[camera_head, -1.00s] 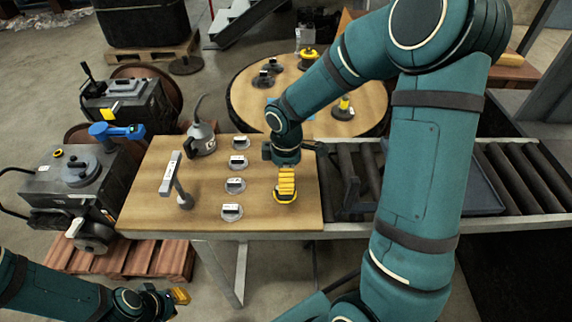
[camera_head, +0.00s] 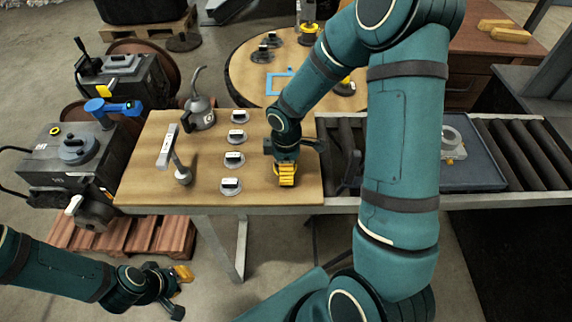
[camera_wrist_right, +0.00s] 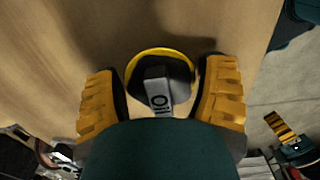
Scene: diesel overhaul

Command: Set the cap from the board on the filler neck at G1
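The cap (camera_wrist_right: 160,83) is dark with a yellow rim and a grey grip bar lettered "OIL". It stands on the wooden board (camera_head: 205,197). My right gripper (camera_wrist_right: 160,100) is over it, open, with a yellow-padded finger on each side and small gaps visible. In the head view my right gripper (camera_head: 287,175) hides most of the cap. My left gripper (camera_head: 181,290) is open and empty, low in front of the board. A small yellow-ringed opening (camera_head: 55,131), apparently a filler neck, is on the nearer grey machine (camera_head: 75,175); I cannot read a G1 label.
Several grey caps (camera_head: 232,185) stand in a row left of my right gripper. A grey can (camera_head: 200,117) and a lever-like stand (camera_head: 165,148) are farther left. A blue-handled tool (camera_head: 113,107) sits by the machines. A roller conveyor with a tray (camera_head: 470,178) is at right.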

